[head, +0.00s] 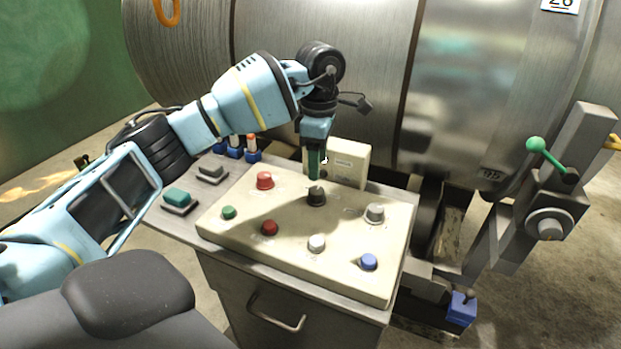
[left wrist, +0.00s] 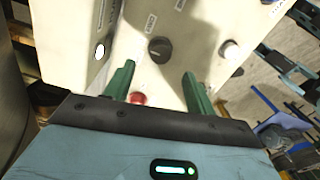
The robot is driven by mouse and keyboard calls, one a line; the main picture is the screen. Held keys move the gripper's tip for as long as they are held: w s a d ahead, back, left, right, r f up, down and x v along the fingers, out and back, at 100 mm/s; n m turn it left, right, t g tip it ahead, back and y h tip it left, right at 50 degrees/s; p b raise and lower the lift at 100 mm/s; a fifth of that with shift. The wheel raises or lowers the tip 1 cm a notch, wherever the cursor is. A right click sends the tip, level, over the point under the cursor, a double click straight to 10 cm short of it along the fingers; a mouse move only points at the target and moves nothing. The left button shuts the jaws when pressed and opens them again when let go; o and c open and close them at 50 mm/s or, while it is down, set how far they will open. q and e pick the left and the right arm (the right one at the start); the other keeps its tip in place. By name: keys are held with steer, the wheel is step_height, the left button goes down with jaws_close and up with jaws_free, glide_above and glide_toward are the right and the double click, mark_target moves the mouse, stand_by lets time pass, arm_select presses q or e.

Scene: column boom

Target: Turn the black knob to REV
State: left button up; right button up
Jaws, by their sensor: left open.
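The black knob (head: 316,197) stands on the sloped cream panel (head: 340,273), in the middle of its back row. My left gripper (head: 316,176) points down just above it, its green fingers open. In the left wrist view the black knob (left wrist: 160,50) shows just past the gap between the open fingertips (left wrist: 159,69), and the fingers do not appear to touch it. Small labels sit around the knob, but I cannot surely read which is REV or where the knob points. My right gripper is not in view.
Near the knob are a red button (head: 264,180), a grey knob (head: 375,213) and a small upright cream box (head: 349,162). Green, red, white and blue buttons line the panel's front. A large metal drum (head: 370,70) stands behind; a green-balled lever (head: 536,144) is at right.

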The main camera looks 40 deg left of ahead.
mark_target(317, 190)
arm_select(q)
steer(key=shift+r, duration=0.1)
steer(key=shift+f, duration=0.3)
steer(key=shift+s+f, duration=0.15)
steer(key=shift+f, duration=3.45)
steer(key=c, duration=1)
